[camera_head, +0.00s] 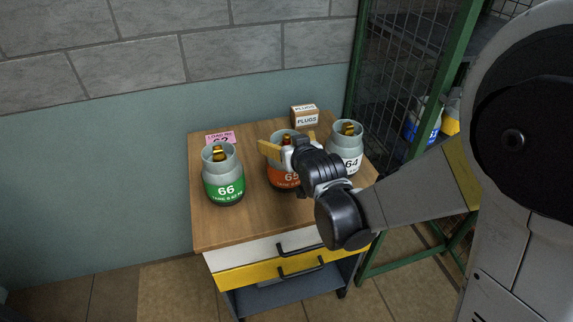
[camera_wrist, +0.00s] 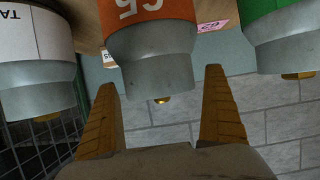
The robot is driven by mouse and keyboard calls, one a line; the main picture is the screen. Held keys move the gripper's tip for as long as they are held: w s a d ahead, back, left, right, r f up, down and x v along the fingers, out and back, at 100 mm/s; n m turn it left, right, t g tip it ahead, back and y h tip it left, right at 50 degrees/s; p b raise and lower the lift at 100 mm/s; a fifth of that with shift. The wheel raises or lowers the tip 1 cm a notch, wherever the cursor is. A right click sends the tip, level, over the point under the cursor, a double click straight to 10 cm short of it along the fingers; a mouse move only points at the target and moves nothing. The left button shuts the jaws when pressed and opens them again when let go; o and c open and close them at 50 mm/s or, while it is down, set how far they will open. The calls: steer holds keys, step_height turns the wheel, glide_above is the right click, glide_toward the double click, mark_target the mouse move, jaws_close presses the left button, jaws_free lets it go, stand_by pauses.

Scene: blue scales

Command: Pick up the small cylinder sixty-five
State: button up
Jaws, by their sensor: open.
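The small cylinder sixty-five (camera_head: 279,178) has an orange band and a grey collar. It stands upright in the middle of the wooden cabinet top, partly hidden by my gripper (camera_head: 288,142). In the wrist view, which is upside down, cylinder sixty-five (camera_wrist: 150,38) shows its orange band, grey collar and a brass valve tip. My gripper (camera_wrist: 160,110) is open there, with one yellow finger to each side of the collar's outline. Nothing is held. Whether the fingers touch the collar cannot be told.
Green cylinder 66 (camera_head: 223,189) stands to the left and white cylinder 64 (camera_head: 352,162) close on the right. A pink card (camera_head: 220,137) and a plugs box (camera_head: 305,115) are behind. The cabinet top (camera_head: 237,231) is clear at the front. A green-framed mesh cage (camera_head: 393,85) stands right.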

steer(key=c, duration=1.5)
steer(key=shift+r, duration=0.1)
